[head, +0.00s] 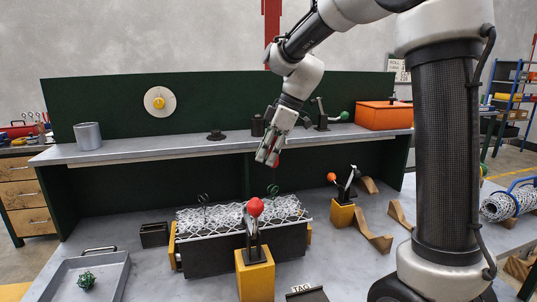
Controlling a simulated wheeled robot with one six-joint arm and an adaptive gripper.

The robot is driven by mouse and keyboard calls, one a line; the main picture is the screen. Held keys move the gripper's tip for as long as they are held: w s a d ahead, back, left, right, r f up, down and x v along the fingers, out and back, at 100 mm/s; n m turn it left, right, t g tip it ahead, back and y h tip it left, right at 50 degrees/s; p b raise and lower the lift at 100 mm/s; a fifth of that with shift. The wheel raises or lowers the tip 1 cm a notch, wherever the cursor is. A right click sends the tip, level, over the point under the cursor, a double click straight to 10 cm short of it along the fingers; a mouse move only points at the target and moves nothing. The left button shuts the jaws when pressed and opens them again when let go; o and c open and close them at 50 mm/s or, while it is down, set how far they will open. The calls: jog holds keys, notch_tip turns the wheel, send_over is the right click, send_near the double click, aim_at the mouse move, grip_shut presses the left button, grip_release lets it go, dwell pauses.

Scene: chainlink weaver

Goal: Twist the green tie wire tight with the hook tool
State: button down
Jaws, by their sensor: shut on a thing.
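My gripper (268,158) points down in front of the shelf edge, above the back right of the chain-link mesh piece (240,217). It is shut on a slim thing, seemingly the hook tool, mostly hidden by the fingers; a bit of reddish colour shows there. A dark green wire loop (273,189) stands up from the mesh just below the fingertips. I cannot tell whether the tool touches it. Another dark loop (203,199) stands on the mesh further left. The mesh lies on a dark block with yellow ends.
A red-knobbed clamp (255,208) on a yellow block (255,275) stands in front of the mesh. An orange-knobbed clamp (342,186) stands to the right. A grey tray (98,278) holds a green wire bundle (86,281). The shelf (180,148) runs behind the gripper.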

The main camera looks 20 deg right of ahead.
jog(key=m+t+h, duration=0.1)
jog(key=m+h, duration=0.1)
jog(key=m, duration=0.4)
jog(key=d+m+t+h, duration=0.1)
jog(key=m+h, duration=0.1)
jog(key=m, duration=0.4)
jog(key=w+d+m+t+h, duration=0.1)
jog(key=m+h, duration=0.1)
jog(key=m, duration=0.5)
jog(key=shift+t, duration=0.3)
jog(key=shift+s+d+r+m+g+h, duration=0.2)
jog(key=shift+r+m+h, duration=0.25)
jog(key=shift+r+m, duration=0.7)
jog(key=shift+d+r+m+g+h, duration=0.1)
jog(key=shift+r+m+g+h, duration=0.3)
jog(key=shift+r+m, duration=0.7)
